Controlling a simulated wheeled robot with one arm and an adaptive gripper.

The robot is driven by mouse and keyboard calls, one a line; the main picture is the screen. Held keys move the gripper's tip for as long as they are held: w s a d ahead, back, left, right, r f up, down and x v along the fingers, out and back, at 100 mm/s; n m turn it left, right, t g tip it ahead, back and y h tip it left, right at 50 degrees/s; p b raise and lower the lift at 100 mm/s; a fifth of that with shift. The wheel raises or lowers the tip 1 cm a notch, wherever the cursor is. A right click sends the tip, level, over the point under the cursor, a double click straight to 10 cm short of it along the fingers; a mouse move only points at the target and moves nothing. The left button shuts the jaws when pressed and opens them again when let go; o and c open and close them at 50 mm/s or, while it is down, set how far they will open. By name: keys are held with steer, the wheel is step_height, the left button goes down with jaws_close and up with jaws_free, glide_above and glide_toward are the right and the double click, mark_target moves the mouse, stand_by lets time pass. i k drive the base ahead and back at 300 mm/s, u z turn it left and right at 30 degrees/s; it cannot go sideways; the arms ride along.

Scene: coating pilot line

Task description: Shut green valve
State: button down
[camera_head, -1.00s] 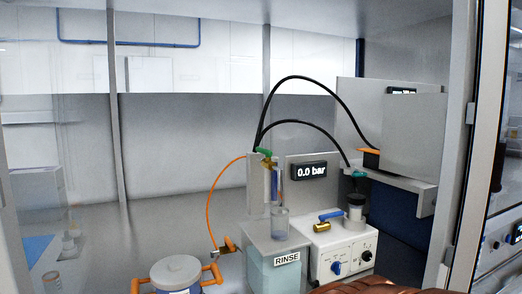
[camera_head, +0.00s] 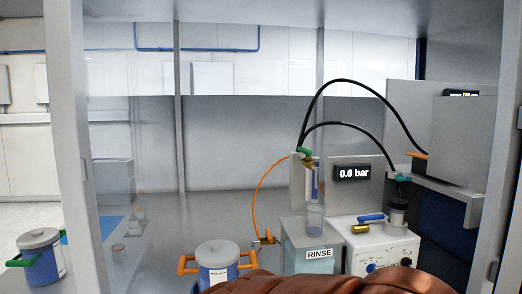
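A small green valve handle (camera_head: 305,152) sits on a brass fitting at the top of a grey upright panel (camera_head: 297,180), above a clear cylinder (camera_head: 315,215). A black hose and an orange tube meet near it. It is too small to tell whether the valve is open or shut. A second, teal-green piece (camera_head: 401,177) sits at the shelf edge to the right, above a dark-topped cup (camera_head: 398,212). A brown ridged shape, apparently part of my arm, fills the bottom edge right of centre. My gripper is not in view.
A blue-grey box marked RINSE (camera_head: 307,262), a white box with a blue-handled brass valve (camera_head: 370,221), and a display reading 0.0 bar (camera_head: 353,173) stand nearby. An orange-handled pot (camera_head: 217,262) is in front; a green-handled pot (camera_head: 41,254) stands left, beyond a grey post (camera_head: 72,150).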

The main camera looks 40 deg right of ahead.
mark_target(308, 152)
steer(key=u, duration=0.05)
steer(key=k, duration=0.9)
steer(key=z, duration=0.75)
steer(key=i, duration=0.5)
